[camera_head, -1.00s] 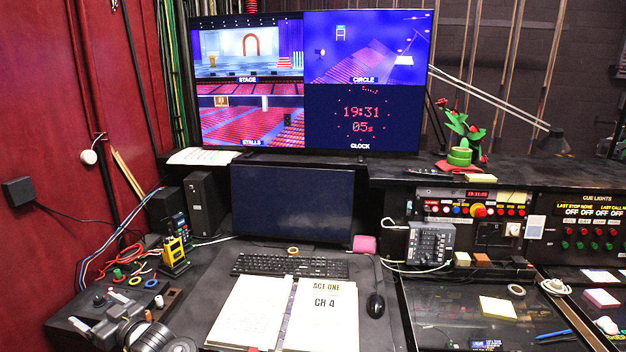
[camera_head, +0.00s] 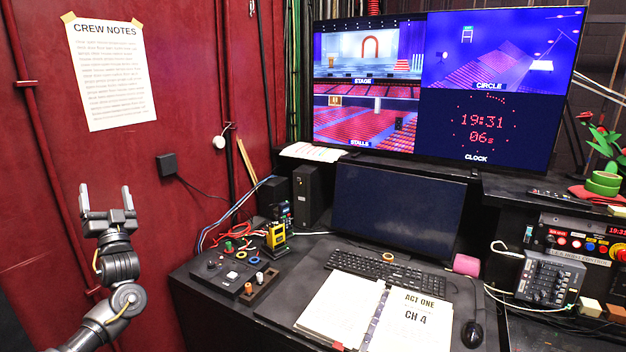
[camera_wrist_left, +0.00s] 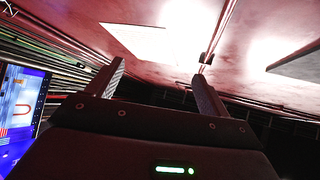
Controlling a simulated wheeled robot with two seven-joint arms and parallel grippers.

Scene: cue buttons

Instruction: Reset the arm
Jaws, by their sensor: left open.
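My left gripper (camera_head: 107,200) is raised at the left of the head view, in front of the red wall. Its two fingers point up and stand apart, with nothing between them. In the left wrist view the open gripper (camera_wrist_left: 157,80) also shows empty, with the red wall and a pale sheet beyond it. The cue button box (camera_head: 225,278) sits on the desk to the right of my left arm, with small buttons and knobs on top. My left gripper is apart from it. My right gripper is not in view.
An open script binder (camera_head: 340,312), a keyboard (camera_head: 388,272) and a mouse (camera_head: 472,334) lie on the desk. A dark monitor (camera_head: 397,212) stands behind them, under a large screen (camera_head: 480,75). A crew notes sheet (camera_head: 110,75) hangs on the red wall. The space around my left gripper is clear.

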